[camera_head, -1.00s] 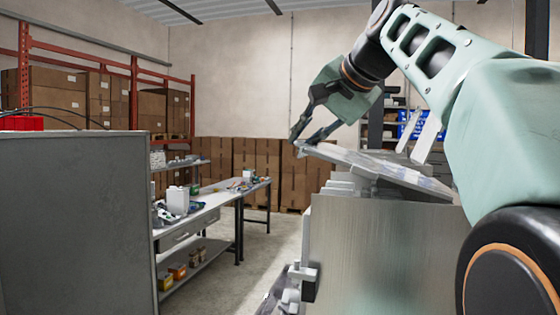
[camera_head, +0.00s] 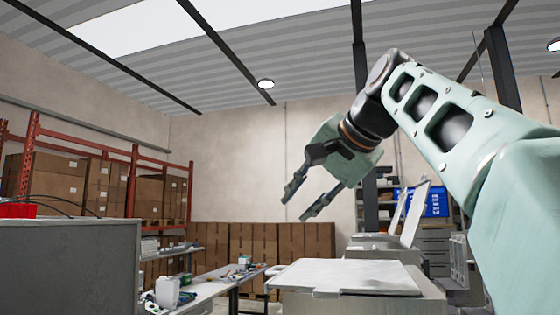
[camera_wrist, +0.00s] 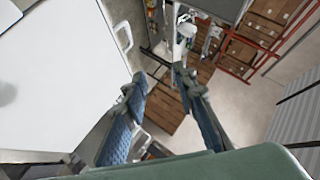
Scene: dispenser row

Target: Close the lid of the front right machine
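The front right machine (camera_head: 425,306) is a grey box at the lower middle right of the head view. Its pale lid (camera_head: 345,277) lies about level over its top; I cannot tell whether any gap is left under it. In the wrist view the white lid (camera_wrist: 62,75) fills the left side, with a handle (camera_wrist: 122,37) at its edge. My gripper (camera_head: 296,205) is above the lid's left part, clear of it. Its two fingers are apart and empty, and they also show in the wrist view (camera_wrist: 160,82).
Behind stands another machine (camera_head: 385,252) with a raised lid (camera_head: 414,214). A grey cabinet (camera_head: 70,268) is at the left. A workbench (camera_head: 215,287) with small items stands beyond it. Cardboard boxes (camera_head: 265,242) line the back wall. The air around my gripper is free.

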